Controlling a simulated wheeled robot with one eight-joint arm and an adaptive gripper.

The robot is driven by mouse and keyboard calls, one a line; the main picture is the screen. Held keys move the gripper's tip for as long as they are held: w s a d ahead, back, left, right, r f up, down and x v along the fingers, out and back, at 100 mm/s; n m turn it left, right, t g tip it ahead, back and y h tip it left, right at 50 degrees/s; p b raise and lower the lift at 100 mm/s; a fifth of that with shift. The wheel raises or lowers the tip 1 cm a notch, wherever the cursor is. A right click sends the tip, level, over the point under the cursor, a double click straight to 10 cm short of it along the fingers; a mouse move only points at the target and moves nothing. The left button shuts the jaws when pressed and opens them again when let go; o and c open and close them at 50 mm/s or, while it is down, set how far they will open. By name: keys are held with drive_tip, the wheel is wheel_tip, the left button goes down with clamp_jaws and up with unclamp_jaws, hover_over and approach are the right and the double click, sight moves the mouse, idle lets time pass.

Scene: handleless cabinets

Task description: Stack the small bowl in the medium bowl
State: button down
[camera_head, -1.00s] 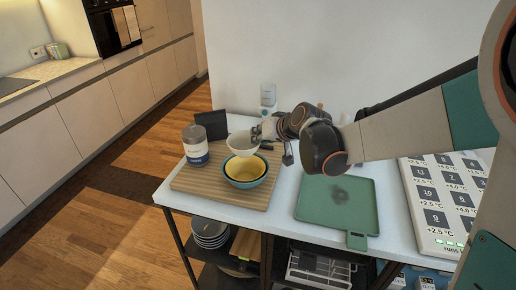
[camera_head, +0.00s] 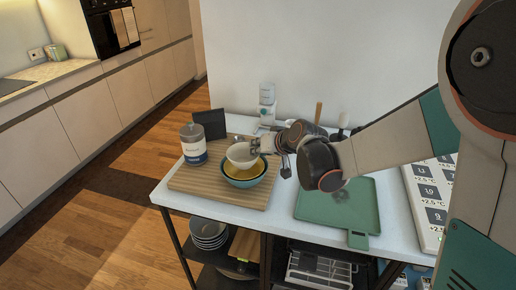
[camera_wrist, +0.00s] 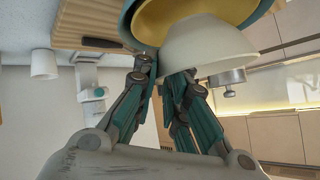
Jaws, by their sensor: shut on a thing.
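A white bowl (camera_head: 241,157), the smallest of three, is held at its right side by my gripper (camera_head: 257,146). It is tilted and overlaps the yellow bowl (camera_head: 240,171), low over or partly inside it; I cannot tell whether they touch. The yellow bowl sits in a larger teal bowl (camera_head: 245,182) on a wooden board. In the wrist view the fingers of my gripper (camera_wrist: 165,75) are closed at the edge of the white bowl (camera_wrist: 212,47), with the yellow bowl (camera_wrist: 182,22) and the teal bowl (camera_wrist: 131,28) behind it.
The wooden board (camera_head: 205,184) also carries a lidded jar (camera_head: 194,147), left of the bowls. A dark upright panel (camera_head: 211,123) stands behind. A green cutting board (camera_head: 320,208) lies to the right. A white-and-green dispenser (camera_head: 267,102) stands at the back by the wall.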

drive_tip(key=shift+f, duration=0.3)
drive_tip(key=c, duration=1.6)
unclamp_jaws()
drive_tip(key=shift+r, duration=0.15)
